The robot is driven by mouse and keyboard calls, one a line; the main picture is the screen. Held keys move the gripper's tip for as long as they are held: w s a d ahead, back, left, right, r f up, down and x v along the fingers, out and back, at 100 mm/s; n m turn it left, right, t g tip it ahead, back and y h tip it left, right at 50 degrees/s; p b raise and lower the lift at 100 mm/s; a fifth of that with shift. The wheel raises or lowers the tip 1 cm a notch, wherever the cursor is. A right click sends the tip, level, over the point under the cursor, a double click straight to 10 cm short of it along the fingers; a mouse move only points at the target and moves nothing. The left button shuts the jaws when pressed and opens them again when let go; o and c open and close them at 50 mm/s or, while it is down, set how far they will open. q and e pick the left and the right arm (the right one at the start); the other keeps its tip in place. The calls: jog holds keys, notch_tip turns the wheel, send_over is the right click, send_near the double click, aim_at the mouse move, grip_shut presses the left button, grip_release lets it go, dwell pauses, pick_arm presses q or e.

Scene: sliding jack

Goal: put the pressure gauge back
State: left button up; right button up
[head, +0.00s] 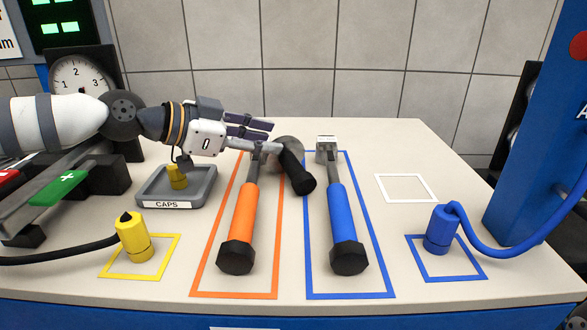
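A grey round body with a thick black cylinder (297,172), which may be the pressure gauge, lies between the two long tools at the back. Its face cannot be seen. My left gripper (270,131) reaches in from the left, just left of it and above the top of the orange-handled tool (244,215). Its dark fingers point right with a narrow gap between them, and nothing shows in the gap. A white square outline (405,188) on the right of the table is empty. My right gripper is out of view.
A blue-handled tool (343,215) lies in a blue outline. A grey CAPS tray (208,190) holds a yellow cap (177,177). Yellow (132,238) and blue (441,230) hose couplers stand in marked squares. A dial (81,82) stands behind my arm. A blue post (535,130) bounds the right.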

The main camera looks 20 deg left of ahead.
aim_at(287, 139)
pick_arm(q)
jog(key=x, duration=0.5)
jog(key=shift+w+d+r, duration=0.1)
jog(key=shift+d+r, duration=0.05)
jog(key=shift+d, duration=0.1)
jog(key=shift+r, duration=0.1)
grip_shut()
